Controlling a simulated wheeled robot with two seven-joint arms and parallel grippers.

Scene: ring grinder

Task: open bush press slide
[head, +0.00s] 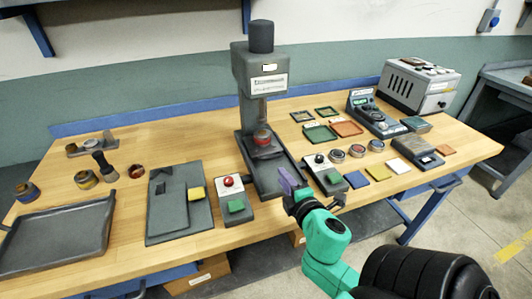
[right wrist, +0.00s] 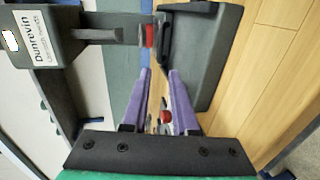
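The dark grey bush press (head: 262,75) stands at the middle back of the bench, with a ram coming down from its head. A red round part (head: 262,137) sits below the ram, over the press's base tray (head: 285,178). I cannot tell which part of the press is the slide. My right gripper (head: 291,183) is at the front right of the base tray. In the right wrist view its two purple fingers (right wrist: 161,74) are apart with nothing held between them, and point toward the press (right wrist: 30,55) and the red part (right wrist: 148,36). My left gripper is not in view.
A control box with a red button (head: 229,182) stands left of the base tray, another box (head: 318,160) right of it. Coloured pads, rings and a grey machine (head: 418,85) fill the right.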

